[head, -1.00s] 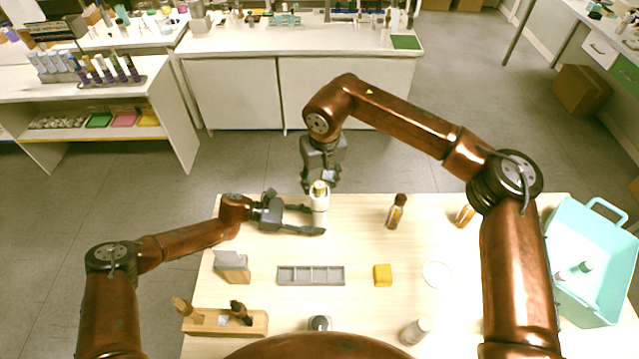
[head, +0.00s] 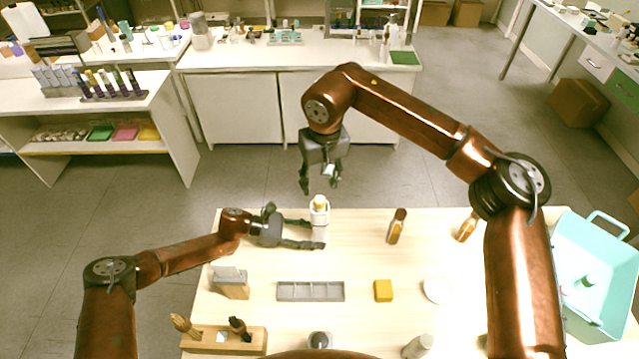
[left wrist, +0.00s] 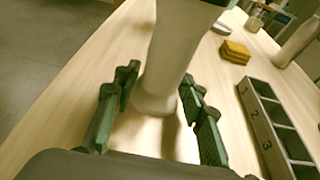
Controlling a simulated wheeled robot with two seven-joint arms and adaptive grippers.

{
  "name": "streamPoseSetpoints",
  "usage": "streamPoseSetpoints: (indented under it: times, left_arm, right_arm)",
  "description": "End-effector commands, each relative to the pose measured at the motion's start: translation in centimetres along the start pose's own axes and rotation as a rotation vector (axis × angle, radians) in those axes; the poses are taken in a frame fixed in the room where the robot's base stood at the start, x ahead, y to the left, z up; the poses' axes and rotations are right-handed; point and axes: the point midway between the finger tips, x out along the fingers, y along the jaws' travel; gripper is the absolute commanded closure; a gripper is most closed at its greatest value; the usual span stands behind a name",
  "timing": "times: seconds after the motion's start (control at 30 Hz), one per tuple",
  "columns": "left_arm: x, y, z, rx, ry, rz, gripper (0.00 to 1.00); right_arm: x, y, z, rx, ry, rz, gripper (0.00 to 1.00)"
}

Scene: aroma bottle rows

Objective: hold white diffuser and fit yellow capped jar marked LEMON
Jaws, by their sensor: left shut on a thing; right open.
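The white diffuser (head: 319,232) stands upright near the table's far edge; its body also fills the upper middle of the left wrist view (left wrist: 172,60). My left gripper (head: 312,234) is shut on it from the left, with one finger on either side. The yellow capped jar (head: 319,202) sits at the top of the diffuser; its label is too small to read. My right gripper (head: 320,188) is open and empty just above the yellow cap, pointing down.
Two amber bottles (head: 396,227) (head: 466,228) stand to the right. A grey slotted tray (head: 310,291), a yellow block (head: 383,291) and a white disc (head: 437,290) lie nearer. A wooden stand (head: 256,340) is front left, a teal crate (head: 575,325) at right.

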Motion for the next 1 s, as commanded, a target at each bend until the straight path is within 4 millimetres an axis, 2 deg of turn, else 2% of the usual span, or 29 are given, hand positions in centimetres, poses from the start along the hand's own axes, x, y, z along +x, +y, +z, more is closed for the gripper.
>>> streamPoseSetpoints:
  times: [0.03,0.07,0.33,0.67,0.77,1.0]
  left_arm:
    - [0.0,0.0,-0.1,0.0,0.001,0.0,0.75]
    - [0.0,0.0,-0.1,0.0,0.001,0.0,0.6]
    - [0.0,0.0,-0.1,0.0,0.001,0.0,0.42]
    - [-0.4,0.0,0.0,0.0,0.0,0.001,0.42]
    - [-1.4,0.1,-0.1,-0.001,0.0,0.003,0.42]
    - [-6.3,0.1,-0.2,-0.002,0.002,0.004,0.42]
  right_arm:
    - [0.0,0.0,0.0,0.0,0.0,0.0,0.57]
    - [0.0,0.0,0.0,0.0,0.0,0.0,0.57]
    - [0.1,0.0,0.0,0.0,0.0,0.0,0.57]
    - [0.1,0.0,0.0,0.0,0.0,0.0,0.57]
    - [0.1,0.0,0.0,0.0,0.0,0.0,0.57]
    - [0.1,0.0,0.0,0.0,0.0,0.0,0.57]
